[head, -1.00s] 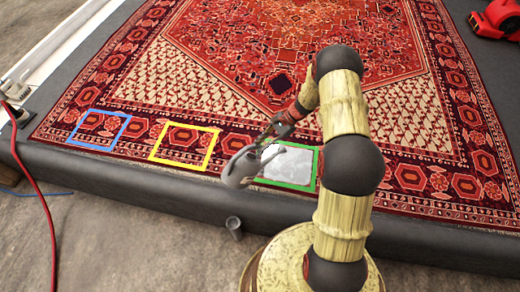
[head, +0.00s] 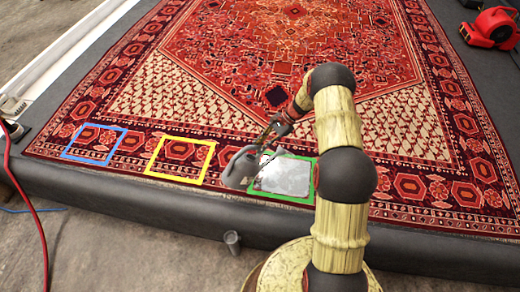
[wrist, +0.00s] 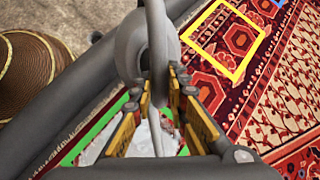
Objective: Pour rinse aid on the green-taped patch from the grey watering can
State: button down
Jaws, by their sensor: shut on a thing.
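My gripper (head: 270,142) is shut on the grey watering can (head: 240,168), which hangs tilted at the near edge of the rug. In the wrist view, the handle of the can (wrist: 156,75) runs between my gripper's yellow-padded fingers (wrist: 160,115). The green-taped patch (head: 314,180) lies just right of the can, with a whitish-grey area covering most of its inside. The can overlaps the patch's left side in the head view. I cannot make out a stream of liquid.
A yellow-taped square (head: 148,158) and a blue-taped square (head: 82,159) lie left along the patterned rug (head: 290,50). A small grey cup-like object (head: 232,242) stands on the floor in front. A red machine (head: 490,28) sits at the back right. A red hose (head: 28,200) runs down the left.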

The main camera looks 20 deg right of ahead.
aim_at(233, 167)
jog(key=w+a, duration=0.4)
jog(key=a, duration=0.3)
jog(key=shift+s+a+r+p, duration=0.1)
jog(key=shift+s+a+p, duration=0.45)
jog(key=shift+s+a, duration=0.75)
jog(key=shift+s+a+p, duration=0.55)
jog(key=shift+s+a, duration=0.3)
jog(key=shift+s, duration=0.85)
jog(key=shift+s+a+r+p, duration=0.1)
jog(key=shift+s+a+p, duration=0.45)
jog(key=shift+s+a, duration=0.75)
jog(key=s+a, duration=0.4)
jog(key=s, duration=0.3)
jog(key=shift+s+p, duration=0.15)
jog(key=shift+p, duration=0.25)
jog(key=shift+a+f, duration=0.1)
jog(key=shift+a, duration=0.05)
